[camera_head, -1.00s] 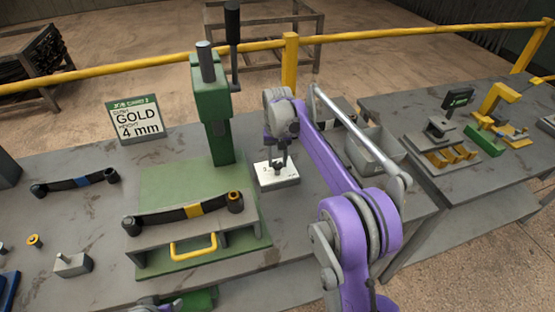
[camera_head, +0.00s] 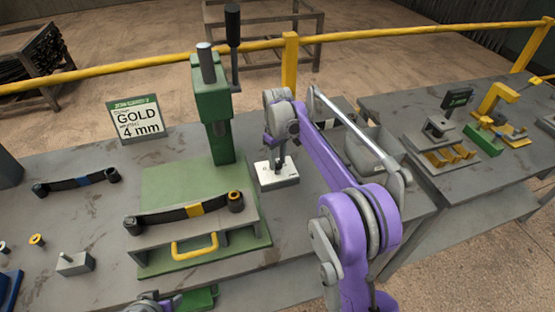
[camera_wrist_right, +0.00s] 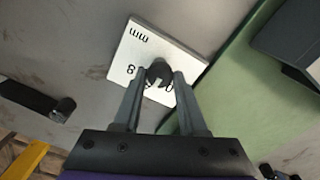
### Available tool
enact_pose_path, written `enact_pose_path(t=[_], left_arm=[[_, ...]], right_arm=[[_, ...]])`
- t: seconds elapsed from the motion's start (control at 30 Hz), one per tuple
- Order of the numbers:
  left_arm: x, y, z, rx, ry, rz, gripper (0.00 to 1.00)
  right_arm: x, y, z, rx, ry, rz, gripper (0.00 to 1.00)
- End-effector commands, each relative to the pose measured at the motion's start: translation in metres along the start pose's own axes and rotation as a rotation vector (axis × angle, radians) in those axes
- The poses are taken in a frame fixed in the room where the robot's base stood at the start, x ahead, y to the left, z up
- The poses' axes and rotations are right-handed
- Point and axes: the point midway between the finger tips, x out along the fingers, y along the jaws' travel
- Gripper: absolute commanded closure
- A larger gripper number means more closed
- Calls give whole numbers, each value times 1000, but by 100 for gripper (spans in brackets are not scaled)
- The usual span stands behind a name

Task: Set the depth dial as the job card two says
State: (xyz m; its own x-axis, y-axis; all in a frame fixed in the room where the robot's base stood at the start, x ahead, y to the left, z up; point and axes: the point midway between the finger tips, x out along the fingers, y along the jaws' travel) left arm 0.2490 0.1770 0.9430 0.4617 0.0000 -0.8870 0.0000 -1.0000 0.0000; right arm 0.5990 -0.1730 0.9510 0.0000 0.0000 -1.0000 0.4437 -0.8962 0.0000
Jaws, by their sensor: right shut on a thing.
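The job card (camera_head: 139,119) stands at the back left of the bench and reads GOLD and 4 mm; its small header is blurred. The depth dial is a white plate (camera_head: 278,175) with a dark round knob (camera_wrist_right: 159,71) on it, right of the green press. In the right wrist view, "mm" and an "8" show upside down on the plate; other marks are partly hidden by the knob and fingers. My right gripper (camera_wrist_right: 160,84) is shut on the knob from above. The dial's setting cannot be read clearly. My left gripper is not clearly in view.
The green press (camera_head: 213,110) stands left of the dial. A grey bin (camera_head: 372,152) is behind my right arm.

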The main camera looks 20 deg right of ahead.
Motion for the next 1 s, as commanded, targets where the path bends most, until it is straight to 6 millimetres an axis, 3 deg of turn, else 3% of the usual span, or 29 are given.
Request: enact_pose_path(t=[0.53,0.57,0.7,1.0], left_arm=[[0,0,0,0,0,0,50],[0,0,0,0,0,0,50],[0,0,0,0,0,0,50],[0,0,0,0,0,0,50]], right_arm=[[0,0,0,-24,0,0,100],[0,0,0,-24,0,0,53],[0,0,0,-23,0,0,29],[-1,0,0,-23,0,0,29]])
